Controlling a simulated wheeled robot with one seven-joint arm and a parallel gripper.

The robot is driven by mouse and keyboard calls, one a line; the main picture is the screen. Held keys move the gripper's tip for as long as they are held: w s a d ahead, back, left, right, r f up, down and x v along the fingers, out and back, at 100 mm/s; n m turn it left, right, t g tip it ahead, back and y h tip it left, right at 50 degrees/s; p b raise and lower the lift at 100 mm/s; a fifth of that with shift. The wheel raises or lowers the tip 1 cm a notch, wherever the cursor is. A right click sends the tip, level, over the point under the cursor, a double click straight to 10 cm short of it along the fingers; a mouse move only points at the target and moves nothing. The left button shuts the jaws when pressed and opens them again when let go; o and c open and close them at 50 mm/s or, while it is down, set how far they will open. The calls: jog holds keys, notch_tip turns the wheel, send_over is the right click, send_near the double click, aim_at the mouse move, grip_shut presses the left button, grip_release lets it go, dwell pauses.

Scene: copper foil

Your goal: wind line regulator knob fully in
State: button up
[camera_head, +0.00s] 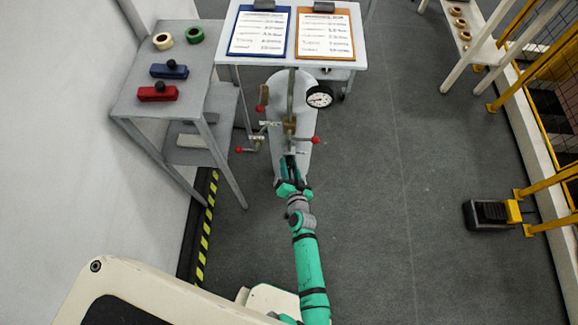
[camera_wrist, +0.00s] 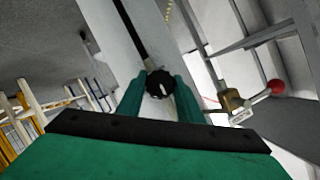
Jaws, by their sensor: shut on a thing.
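The regulator knob (camera_wrist: 160,84) is a small black ribbed knob with a pale mark on its face, in the middle of the wrist view. My gripper (camera_wrist: 160,100) is shut on it, with one green finger on each side. In the head view my gripper (camera_head: 289,168) reaches the near side of a grey post (camera_head: 303,95) that carries pipes and valves. The knob cannot be made out there, as the gripper covers it. A round white gauge (camera_head: 320,97) sits at the right of the post.
Red-tipped valve levers stick out near my gripper, one to the right (camera_head: 315,140) and one to the left (camera_head: 239,150). A table with two clipboards (camera_head: 258,32) stands behind. A grey shelf (camera_head: 140,97) stands left.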

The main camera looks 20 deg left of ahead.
jog(key=o, duration=1)
jog(key=shift+o, duration=0.2)
jog(key=v, duration=1)
jog(key=shift+s+d, duration=0.2)
jog(key=shift+s, duration=0.15)
jog(key=shift+r, duration=0.1)
jog(key=s+d+r+n+t+h, duration=0.1)
jog(key=s+d+r+h, duration=0.1)
jog(key=s+d+r, duration=0.3)
jog(key=s+d+r+t+h, duration=0.1)
jog(key=s+d+r, duration=0.2)
jog(key=s+d, duration=0.4)
jog(key=s+a+r+h, duration=0.1)
jog(key=s+r+h, duration=0.3)
jog(key=s+r, duration=0.7)
notch_tip(320, 180, up, 4)
jog(key=shift+s+r+n+t, duration=0.15)
jog(key=shift+s+n+t, duration=0.15)
jog(key=shift+t, duration=0.1)
